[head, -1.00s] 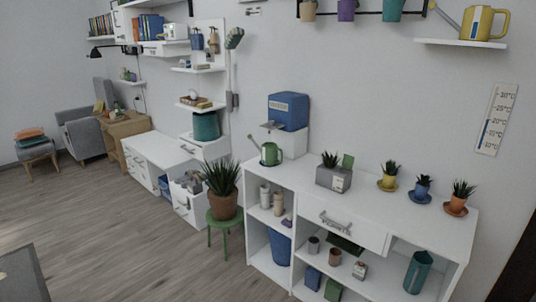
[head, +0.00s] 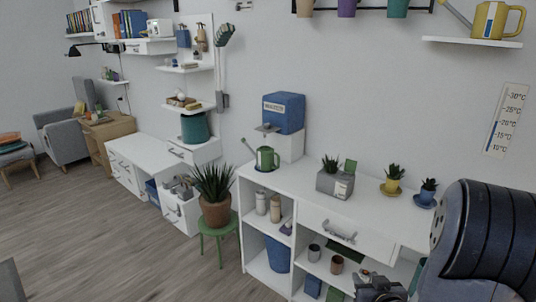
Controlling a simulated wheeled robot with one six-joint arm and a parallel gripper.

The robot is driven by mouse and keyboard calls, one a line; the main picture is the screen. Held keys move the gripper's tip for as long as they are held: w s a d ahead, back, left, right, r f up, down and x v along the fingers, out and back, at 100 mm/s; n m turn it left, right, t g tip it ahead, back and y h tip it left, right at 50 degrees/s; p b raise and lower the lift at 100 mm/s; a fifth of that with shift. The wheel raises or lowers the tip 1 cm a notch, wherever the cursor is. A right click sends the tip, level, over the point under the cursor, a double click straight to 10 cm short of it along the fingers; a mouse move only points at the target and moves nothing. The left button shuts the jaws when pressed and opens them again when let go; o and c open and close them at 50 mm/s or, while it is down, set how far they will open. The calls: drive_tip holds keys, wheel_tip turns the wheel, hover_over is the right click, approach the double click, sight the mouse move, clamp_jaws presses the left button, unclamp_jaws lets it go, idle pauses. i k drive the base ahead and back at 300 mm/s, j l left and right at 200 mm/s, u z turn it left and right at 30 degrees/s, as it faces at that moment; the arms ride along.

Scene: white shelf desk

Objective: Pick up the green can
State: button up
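A green watering can (head: 267,158) with a grey spout to its left stands upright on the white shelf desk (head: 290,188), near its left end and in front of the blue dispenser box. Nothing touches it. My gripper (head: 378,290) shows in part at the bottom edge, low in front of the desk's lower shelves. It is to the right of the can, lower and well apart from it. Its fingers are too small and cut off to tell whether they are open.
A blue dispenser (head: 283,113) stands behind the can. A grey planter box (head: 335,182) is to its right, with small potted plants (head: 393,180) further along. A potted plant (head: 215,205) on a green stool (head: 220,237) stands left of the desk. Wooden floor (head: 110,240) is clear at left.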

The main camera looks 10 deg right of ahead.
sight(265, 155)
drive_tip(key=i+j+z, duration=0.1)
drive_tip(key=i+j, duration=0.15)
drive_tip(key=i+j+z, duration=0.15)
drive_tip(key=i+j, duration=0.15)
drive_tip(key=i+j+z, duration=0.1)
drive_tip(key=i+j, duration=0.2)
drive_tip(key=i+j+z, duration=0.1)
drive_tip(key=i+j, duration=0.25)
drive_tip(key=i+j+z, duration=0.15)
drive_tip(key=i+j, duration=0.15)
drive_tip(key=i+j+z, duration=0.1)
drive_tip(key=i+j, duration=0.15)
drive_tip(key=j, duration=0.2)
drive_tip(key=i+j+z, duration=0.1)
drive_tip(key=i+j, duration=0.15)
drive_tip(key=j, duration=0.2)
drive_tip(key=i+j+z, duration=0.15)
drive_tip(key=j, duration=0.25)
drive_tip(key=i, duration=0.1)
